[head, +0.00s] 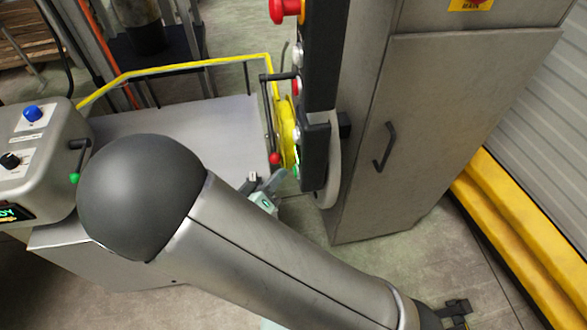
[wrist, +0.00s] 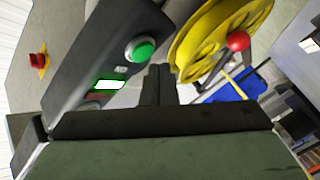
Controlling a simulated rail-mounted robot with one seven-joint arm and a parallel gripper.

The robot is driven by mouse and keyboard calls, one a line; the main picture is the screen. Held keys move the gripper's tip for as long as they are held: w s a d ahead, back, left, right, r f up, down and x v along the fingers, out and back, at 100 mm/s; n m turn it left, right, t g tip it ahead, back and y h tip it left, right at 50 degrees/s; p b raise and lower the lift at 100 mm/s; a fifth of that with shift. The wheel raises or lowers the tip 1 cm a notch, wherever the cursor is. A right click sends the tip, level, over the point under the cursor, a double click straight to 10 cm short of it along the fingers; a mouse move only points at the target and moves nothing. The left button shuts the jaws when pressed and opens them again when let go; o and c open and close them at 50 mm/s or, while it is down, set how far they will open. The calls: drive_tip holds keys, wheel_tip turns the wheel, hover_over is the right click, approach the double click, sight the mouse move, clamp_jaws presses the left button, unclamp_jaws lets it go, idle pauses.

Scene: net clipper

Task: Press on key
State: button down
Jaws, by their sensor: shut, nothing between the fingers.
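A round green button (wrist: 140,48) with a pale rim sits on the dark control panel (wrist: 95,45) in the wrist view. A small bright white key or window with a green glowing frame (wrist: 108,85) sits lower on the same panel. I cannot tell which is the on key. My gripper (wrist: 158,72) is shut and empty, its fingertips just right of and below the green button, with no visible contact. In the head view my gripper (head: 272,182) is left of the lower end of the panel (head: 318,100), which is seen edge-on; its face is mostly hidden.
A yellow wheel (wrist: 205,45) and a red knob (wrist: 238,41) are close right of my fingers. A red emergency stop (head: 284,8) juts from the panel top. A grey cabinet (head: 440,100) stands right of the panel. A steel table (head: 190,125) lies left.

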drive_tip(key=shift+a, duration=0.1)
drive_tip(key=a, duration=0.2)
drive_tip(key=s+a+p, duration=0.1)
drive_tip(key=a, duration=0.1)
drive_tip(key=shift+a, duration=0.35)
drive_tip(key=shift+s, duration=0.1)
idle(0.8)
